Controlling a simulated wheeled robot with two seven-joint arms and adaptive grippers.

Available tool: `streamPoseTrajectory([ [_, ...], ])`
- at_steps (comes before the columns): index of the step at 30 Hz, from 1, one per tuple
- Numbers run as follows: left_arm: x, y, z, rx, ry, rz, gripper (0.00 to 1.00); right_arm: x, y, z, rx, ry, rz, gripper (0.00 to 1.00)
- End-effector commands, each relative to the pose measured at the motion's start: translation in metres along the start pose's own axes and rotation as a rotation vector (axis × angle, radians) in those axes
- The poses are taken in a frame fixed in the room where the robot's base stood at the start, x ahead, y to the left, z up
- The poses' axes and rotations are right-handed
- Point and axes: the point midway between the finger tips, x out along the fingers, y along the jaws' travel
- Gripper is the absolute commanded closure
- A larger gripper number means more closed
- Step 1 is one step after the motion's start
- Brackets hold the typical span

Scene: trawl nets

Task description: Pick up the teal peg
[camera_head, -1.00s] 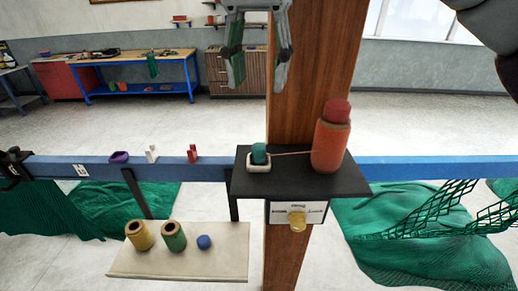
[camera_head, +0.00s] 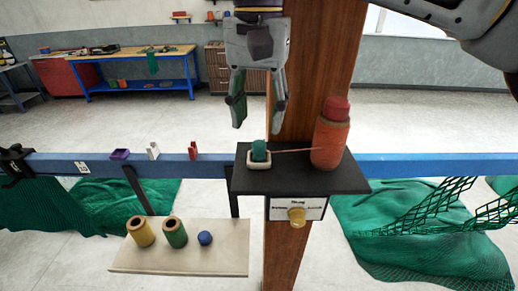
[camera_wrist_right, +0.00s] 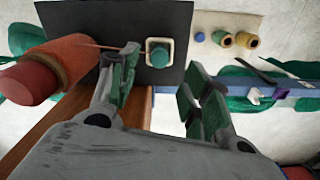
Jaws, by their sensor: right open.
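The teal peg (camera_head: 259,150) stands upright in a small cream square holder (camera_head: 258,164) on the black shelf, left of the orange spool. My right gripper (camera_head: 257,115) hangs above and a little behind the peg in the head view, fingers pointing down, open and empty. In the right wrist view the peg (camera_wrist_right: 159,56) shows end-on in its holder (camera_wrist_right: 173,52), just beyond and between the two open fingertips (camera_wrist_right: 162,75). No finger visibly touches it. My left gripper does not show.
An orange spool with a red top (camera_head: 330,140) stands close right of the peg, a thin string running between them. The black shelf (camera_head: 300,183) is fixed at the wooden post (camera_head: 318,70). Several small items line the blue rail (camera_head: 100,168). A cream board (camera_head: 180,258) holds two spools and a blue ball.

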Motion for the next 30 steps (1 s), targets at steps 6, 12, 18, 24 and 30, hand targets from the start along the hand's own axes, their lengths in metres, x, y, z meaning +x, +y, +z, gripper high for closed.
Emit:
streamPoseTrajectory([
  [6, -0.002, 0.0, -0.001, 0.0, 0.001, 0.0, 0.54, 0.012, 0.001, 0.0, 0.0, 0.0, -0.001, 0.52],
  [12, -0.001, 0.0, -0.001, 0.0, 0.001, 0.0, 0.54, 0.013, 0.0, 0.0, 0.0, 0.0, -0.001, 0.52],
  [18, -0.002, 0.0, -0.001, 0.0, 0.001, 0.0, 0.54, 0.014, 0.0, 0.0, 0.0, 0.0, -0.001, 0.52],
  [24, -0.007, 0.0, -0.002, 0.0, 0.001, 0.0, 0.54, 0.025, 0.001, 0.001, 0.0, 0.001, 0.0, 0.52],
  [30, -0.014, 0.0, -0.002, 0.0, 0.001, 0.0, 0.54, 0.042, 0.001, 0.002, -0.001, 0.001, 0.0, 0.52],
])
